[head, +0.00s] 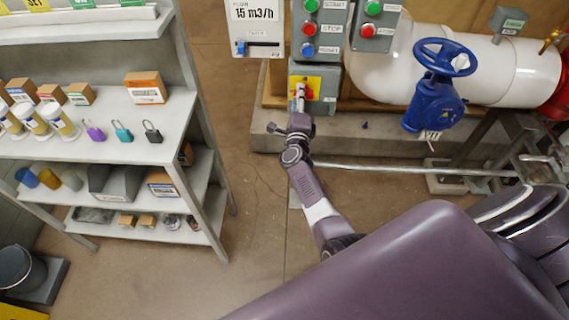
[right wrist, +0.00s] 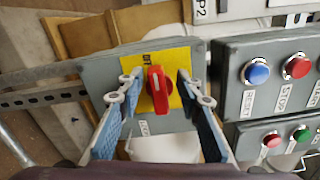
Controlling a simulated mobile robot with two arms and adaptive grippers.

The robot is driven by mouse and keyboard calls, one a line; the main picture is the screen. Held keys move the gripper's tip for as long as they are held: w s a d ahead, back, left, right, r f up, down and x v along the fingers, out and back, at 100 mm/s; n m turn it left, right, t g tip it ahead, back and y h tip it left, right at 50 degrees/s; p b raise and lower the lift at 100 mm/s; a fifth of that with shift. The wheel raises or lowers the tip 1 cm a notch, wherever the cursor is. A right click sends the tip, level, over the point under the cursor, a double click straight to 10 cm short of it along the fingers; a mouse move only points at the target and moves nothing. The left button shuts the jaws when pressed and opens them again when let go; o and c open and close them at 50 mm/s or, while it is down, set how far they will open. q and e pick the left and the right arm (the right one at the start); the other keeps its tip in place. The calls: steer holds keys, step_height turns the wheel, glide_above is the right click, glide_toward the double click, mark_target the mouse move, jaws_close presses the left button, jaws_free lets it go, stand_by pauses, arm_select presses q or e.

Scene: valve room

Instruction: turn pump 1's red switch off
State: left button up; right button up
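The red switch (right wrist: 159,92) is a rotary handle on a yellow plate (right wrist: 182,62) fixed to a grey box (right wrist: 98,72). In the right wrist view the handle stands nearly upright, with a pale mark on it. My right gripper (right wrist: 160,98) is open, one finger on each side of the handle. Gaps show between the fingers and the handle. In the head view the right gripper (head: 298,98) is at the yellow plate (head: 314,84) and covers part of the switch. My left gripper is not in view.
A grey button box (head: 321,30) sits just above the switch box, and another (head: 377,25) is to its right. A blue valve wheel (head: 445,57) on a white pipe (head: 388,75) stands further right. Shelves (head: 185,110) with padlocks and boxes stand left.

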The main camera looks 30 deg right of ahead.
steer(key=s+a+m+b, duration=0.25)
steer(key=s+m, duration=0.55)
steer(key=m, duration=0.7)
steer(key=s+a+f+n+y+b, duration=0.1)
steer(key=s+a+f+n+y, duration=0.1)
steer(key=f+n, duration=0.4)
steer(key=s+a+f+n+g+y+b, duration=0.1)
steer(key=a+f+n+y, duration=0.2)
steer(key=f, duration=0.7)
steer(key=s+a+f+n+y, duration=0.2)
steer(key=a+f+n, duration=0.4)
steer(key=f+n, duration=0.2)
steer(key=shift+s+a+n+b, duration=0.2)
steer(key=shift+s+n+b, duration=0.2)
steer(key=shift+n, duration=0.4)
steer(key=shift+f, duration=0.1)
